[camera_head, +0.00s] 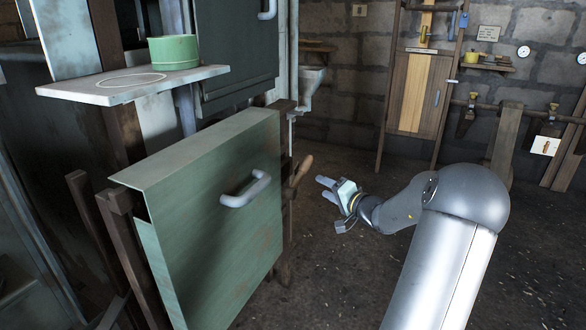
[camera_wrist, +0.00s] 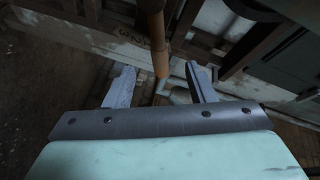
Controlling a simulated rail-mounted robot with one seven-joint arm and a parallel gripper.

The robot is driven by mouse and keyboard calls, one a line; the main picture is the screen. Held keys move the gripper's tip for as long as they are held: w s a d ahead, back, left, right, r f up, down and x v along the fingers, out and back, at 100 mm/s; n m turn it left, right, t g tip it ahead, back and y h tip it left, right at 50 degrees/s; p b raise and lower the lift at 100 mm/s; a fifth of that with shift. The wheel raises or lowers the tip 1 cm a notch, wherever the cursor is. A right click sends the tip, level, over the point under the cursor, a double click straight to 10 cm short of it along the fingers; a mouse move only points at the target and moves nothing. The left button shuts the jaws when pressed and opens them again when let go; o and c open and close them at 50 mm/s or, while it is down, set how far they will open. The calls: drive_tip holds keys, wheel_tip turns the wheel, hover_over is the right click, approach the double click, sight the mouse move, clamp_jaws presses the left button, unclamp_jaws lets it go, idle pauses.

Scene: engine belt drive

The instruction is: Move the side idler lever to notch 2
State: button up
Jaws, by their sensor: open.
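A lever with a brown wooden handle (camera_head: 300,170) sticks out beside the right edge of the green panel, tilted up to the right. The handle also shows in the wrist view (camera_wrist: 153,38), coming down from the top, its end appearing between my fingertips. A pale bar behind it carries small dark marks (camera_wrist: 131,36) that I cannot read clearly. My gripper (camera_head: 324,188) is open and empty, to the right of the handle with a gap between them. Both fingers (camera_wrist: 160,72) are spread in the wrist view. The lever's base and notches are mostly hidden by the panel.
The green panel (camera_head: 215,215) with a grey pull handle (camera_head: 245,189) stands left of my gripper. A shelf (camera_head: 130,86) with a green round container (camera_head: 173,51) is above it. Floor to the right is open. A wooden cabinet (camera_head: 420,85) stands against the back wall.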

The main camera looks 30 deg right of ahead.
drive_tip(key=w+d+m+h+b, duration=0.1)
drive_tip(key=w+d+b, duration=0.1)
drive_tip(key=w, duration=1.5)
drive_tip(key=shift+d+r+t, duration=0.35)
drive_tip(key=shift+d+t, duration=0.05)
drive_tip(key=shift+d, duration=0.2)
drive_tip(key=shift+c, duration=0.2)
